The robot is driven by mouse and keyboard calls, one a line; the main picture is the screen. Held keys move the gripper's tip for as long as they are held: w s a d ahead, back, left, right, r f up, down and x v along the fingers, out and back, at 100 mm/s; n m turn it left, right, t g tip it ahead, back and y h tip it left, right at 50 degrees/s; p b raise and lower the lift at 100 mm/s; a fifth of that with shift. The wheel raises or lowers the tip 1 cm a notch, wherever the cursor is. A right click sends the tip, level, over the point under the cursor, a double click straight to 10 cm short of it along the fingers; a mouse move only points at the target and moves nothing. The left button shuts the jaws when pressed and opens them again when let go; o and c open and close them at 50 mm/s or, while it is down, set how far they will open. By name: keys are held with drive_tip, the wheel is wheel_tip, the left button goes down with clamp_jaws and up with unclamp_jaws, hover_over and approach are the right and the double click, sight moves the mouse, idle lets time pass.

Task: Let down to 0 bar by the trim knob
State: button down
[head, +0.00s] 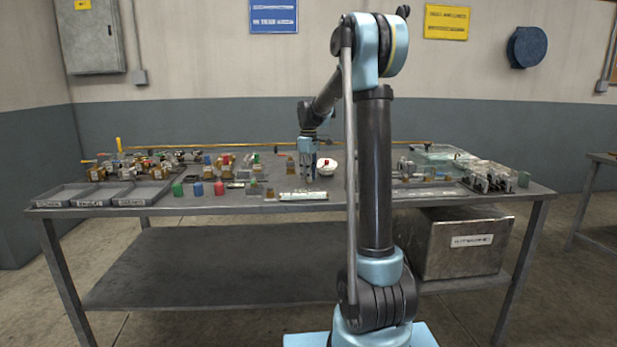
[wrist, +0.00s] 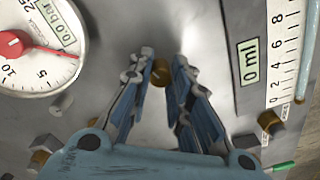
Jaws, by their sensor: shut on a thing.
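My gripper (head: 308,168) points down at the bench beside the white round gauge in the head view. In the wrist view my gripper (wrist: 162,68) has its fingertips on either side of a small brass knob (wrist: 160,73), shut on it. The gauge also shows in the head view (head: 326,167). The knob is hidden by the fingers in the head view.
The bench (head: 225,206) holds many small fittings at the left, labelled trays (head: 67,197), and more equipment at the right. A grey box (head: 460,245) is on the shelf below.

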drive_tip(key=m, duration=0.5)
drive_tip(key=shift+m, duration=0.3)
drive_tip(key=m, duration=1.2)
drive_tip(key=shift+m, duration=0.3)
drive_tip(key=m, duration=0.5)
drive_tip(key=shift+a, duration=0.15)
drive_tip(key=shift+m, duration=0.3)
drive_tip(key=c, duration=1.4)
unclamp_jaws()
drive_tip(key=shift+c, duration=0.2)
